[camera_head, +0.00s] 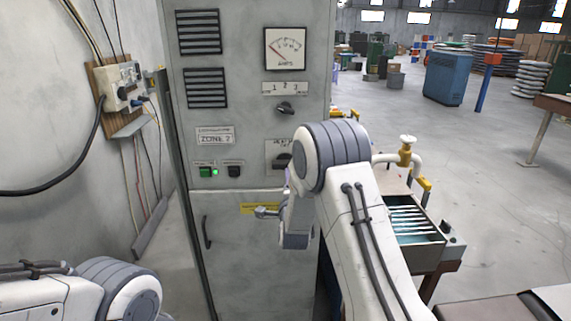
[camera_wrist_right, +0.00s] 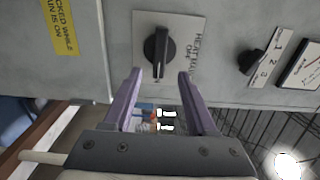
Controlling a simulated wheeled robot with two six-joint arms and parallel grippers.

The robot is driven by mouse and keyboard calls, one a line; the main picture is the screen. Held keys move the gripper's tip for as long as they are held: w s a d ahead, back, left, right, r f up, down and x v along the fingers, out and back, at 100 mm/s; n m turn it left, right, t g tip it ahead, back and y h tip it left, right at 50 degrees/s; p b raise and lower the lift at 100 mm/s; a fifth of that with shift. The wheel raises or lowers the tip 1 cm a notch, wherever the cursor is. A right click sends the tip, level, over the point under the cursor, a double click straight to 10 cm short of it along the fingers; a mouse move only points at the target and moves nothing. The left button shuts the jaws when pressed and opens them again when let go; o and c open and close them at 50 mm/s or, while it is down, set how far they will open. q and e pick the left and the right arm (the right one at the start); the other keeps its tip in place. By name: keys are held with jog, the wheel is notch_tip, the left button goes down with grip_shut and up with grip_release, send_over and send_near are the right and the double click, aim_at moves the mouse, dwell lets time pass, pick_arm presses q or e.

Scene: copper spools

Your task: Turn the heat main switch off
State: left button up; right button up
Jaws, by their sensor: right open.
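The heat main switch (camera_wrist_right: 158,50) is a black rotary knob on a pale plate on the grey cabinet front. In the head view the switch (camera_head: 281,160) is partly hidden by my right arm. My right gripper (camera_wrist_right: 160,75) is open, its purple-grey fingers pointing at the knob. The fingertips appear just below it in the picture, one on either side of its line; contact cannot be told. My left gripper is not in view.
A 1-2-3 selector knob (camera_head: 285,108) and an amps meter (camera_head: 285,48) sit above the switch. A green button (camera_head: 205,171) and a black one (camera_head: 234,171) are to its left. A cabinet door handle (camera_head: 207,232) stands out below. A metal bath (camera_head: 412,225) stands right of the cabinet.

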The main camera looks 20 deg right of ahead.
aim_at(286, 166)
jog(key=p+x, duration=0.3)
jog(key=x, duration=0.5)
jog(key=shift+p, duration=0.4)
jog(key=shift+x, duration=0.85)
jog(key=shift+f, duration=0.1)
grip_shut()
